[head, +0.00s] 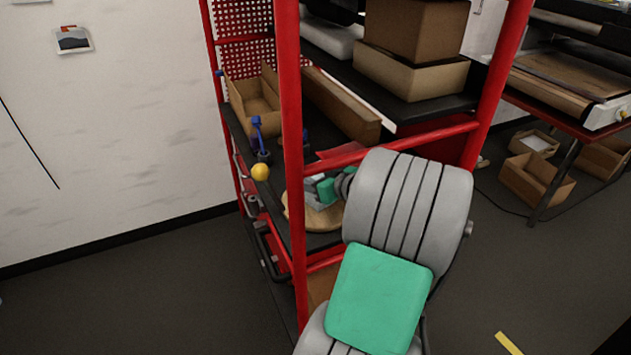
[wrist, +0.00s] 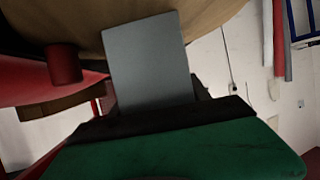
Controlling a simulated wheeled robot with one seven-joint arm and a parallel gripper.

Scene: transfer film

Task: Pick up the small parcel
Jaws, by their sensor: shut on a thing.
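My gripper (head: 313,197) reaches past the red post into the shelf, over a round tan board (head: 325,222). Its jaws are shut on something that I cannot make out. In the wrist view a flat grey finger (wrist: 148,62) stands in front of the tan surface (wrist: 215,18) and hides what is between the jaws. I cannot pick out the small parcel clearly in either view.
The red front post (head: 290,130) and red shelf bar (head: 400,145) are close to my arm. An open cardboard box (head: 254,103), a long brown box (head: 341,103) and a yellow ball (head: 260,172) are nearby. Stacked boxes (head: 410,78) stand above. The floor at left is clear.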

